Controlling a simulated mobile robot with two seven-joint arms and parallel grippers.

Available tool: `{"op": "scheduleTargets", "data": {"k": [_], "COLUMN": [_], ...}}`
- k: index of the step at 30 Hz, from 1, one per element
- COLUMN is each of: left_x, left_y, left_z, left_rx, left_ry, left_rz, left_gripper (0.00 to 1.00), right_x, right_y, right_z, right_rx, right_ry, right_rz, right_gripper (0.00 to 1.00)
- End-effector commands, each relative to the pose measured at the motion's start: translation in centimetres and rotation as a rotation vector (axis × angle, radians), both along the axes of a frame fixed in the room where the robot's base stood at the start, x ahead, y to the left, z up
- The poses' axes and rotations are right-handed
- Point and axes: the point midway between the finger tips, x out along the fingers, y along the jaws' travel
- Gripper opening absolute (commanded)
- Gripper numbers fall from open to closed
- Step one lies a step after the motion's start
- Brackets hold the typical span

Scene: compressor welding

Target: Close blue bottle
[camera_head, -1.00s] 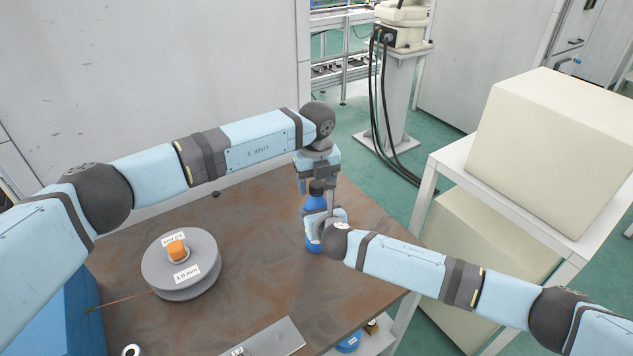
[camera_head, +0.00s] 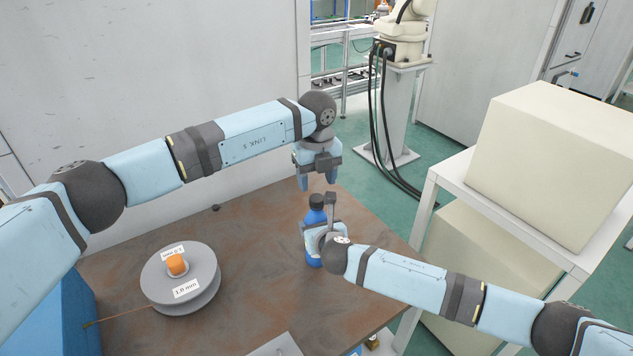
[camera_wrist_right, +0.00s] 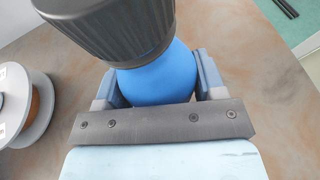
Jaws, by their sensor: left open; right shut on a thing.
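The blue bottle (camera_head: 313,255) stands upright on the brown table, with its black cap (camera_head: 316,201) on top. My right gripper (camera_head: 318,235) is shut on the bottle's body from the right. In the right wrist view the bottle's blue shoulder (camera_wrist_right: 160,82) sits between the two fingers of my right gripper (camera_wrist_right: 155,88), and the ribbed black cap (camera_wrist_right: 115,28) is above it. My left gripper (camera_head: 317,183) is open and empty, pointing down a little above the cap and apart from it.
A grey wire spool (camera_head: 205,285) with an orange centre stands on the table (camera_head: 250,225) left of the bottle. A white shelf (camera_head: 455,180) with large cream boxes (camera_head: 560,165) is to the right. The table between spool and bottle is clear.

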Motion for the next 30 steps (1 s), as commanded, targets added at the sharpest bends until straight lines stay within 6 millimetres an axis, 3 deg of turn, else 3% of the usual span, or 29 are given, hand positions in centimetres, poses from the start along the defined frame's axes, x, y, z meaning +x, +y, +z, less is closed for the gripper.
{"op": "scheduleTargets", "data": {"k": [6, 17, 23, 30], "left_x": [0.0, 0.0, -0.1, -0.1], "left_y": [0.0, 0.0, 0.0, 0.0], "left_z": [2.4, 2.5, 1.4, -2.0], "left_rx": [-0.001, 0.000, 0.001, 0.002], "left_ry": [-0.001, -0.001, 0.003, 0.003], "left_rz": [0.183, 0.206, 0.205, 0.205], "left_gripper": [0.57, 0.57, 0.57, 0.57], "right_x": [0.0, 0.0, 0.0, 0.0], "right_y": [0.0, 0.0, 0.0, 0.0], "right_z": [0.0, 0.0, 0.0, 0.0], "right_rx": [-0.001, 0.000, 0.000, 0.000], "right_ry": [0.001, 0.001, 0.001, 0.001], "right_rz": [-0.001, 0.000, 0.000, 0.000], "right_gripper": [0.00, 0.00, 0.00, 0.00]}}
